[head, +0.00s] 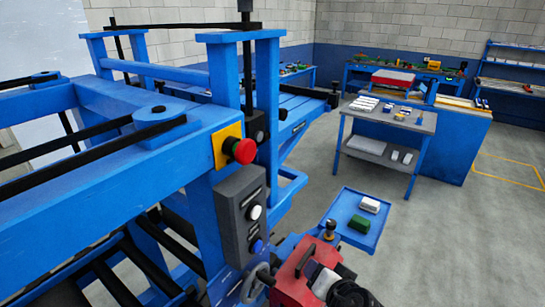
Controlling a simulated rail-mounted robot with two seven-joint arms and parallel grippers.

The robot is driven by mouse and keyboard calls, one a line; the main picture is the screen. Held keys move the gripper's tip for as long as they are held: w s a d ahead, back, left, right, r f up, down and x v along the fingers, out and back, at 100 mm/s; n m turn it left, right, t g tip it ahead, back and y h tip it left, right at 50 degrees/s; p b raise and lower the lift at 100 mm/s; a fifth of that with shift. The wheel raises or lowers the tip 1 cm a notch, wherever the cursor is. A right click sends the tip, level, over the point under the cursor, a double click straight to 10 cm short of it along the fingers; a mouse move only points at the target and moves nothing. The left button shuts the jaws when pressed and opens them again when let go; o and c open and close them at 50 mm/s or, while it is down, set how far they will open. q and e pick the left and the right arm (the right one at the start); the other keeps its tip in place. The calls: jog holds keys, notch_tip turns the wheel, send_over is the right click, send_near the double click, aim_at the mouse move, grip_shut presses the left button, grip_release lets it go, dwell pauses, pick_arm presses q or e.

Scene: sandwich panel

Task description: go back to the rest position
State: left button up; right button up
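Neither of my grippers shows in the head view, and no arm of mine can be made out. A large blue machine frame (120,165) with dark belts fills the left side. On its near corner is a red emergency stop button (243,150) on a yellow plate. Below it hangs a grey control box (240,215) with a white and a blue button.
A red unit (293,277) with a black and white part stands at the bottom centre. A blue tray (336,237) holds a green block (359,223) and a white block (370,205). A grey cart (418,126) stands behind. Grey floor (460,235) at right is clear.

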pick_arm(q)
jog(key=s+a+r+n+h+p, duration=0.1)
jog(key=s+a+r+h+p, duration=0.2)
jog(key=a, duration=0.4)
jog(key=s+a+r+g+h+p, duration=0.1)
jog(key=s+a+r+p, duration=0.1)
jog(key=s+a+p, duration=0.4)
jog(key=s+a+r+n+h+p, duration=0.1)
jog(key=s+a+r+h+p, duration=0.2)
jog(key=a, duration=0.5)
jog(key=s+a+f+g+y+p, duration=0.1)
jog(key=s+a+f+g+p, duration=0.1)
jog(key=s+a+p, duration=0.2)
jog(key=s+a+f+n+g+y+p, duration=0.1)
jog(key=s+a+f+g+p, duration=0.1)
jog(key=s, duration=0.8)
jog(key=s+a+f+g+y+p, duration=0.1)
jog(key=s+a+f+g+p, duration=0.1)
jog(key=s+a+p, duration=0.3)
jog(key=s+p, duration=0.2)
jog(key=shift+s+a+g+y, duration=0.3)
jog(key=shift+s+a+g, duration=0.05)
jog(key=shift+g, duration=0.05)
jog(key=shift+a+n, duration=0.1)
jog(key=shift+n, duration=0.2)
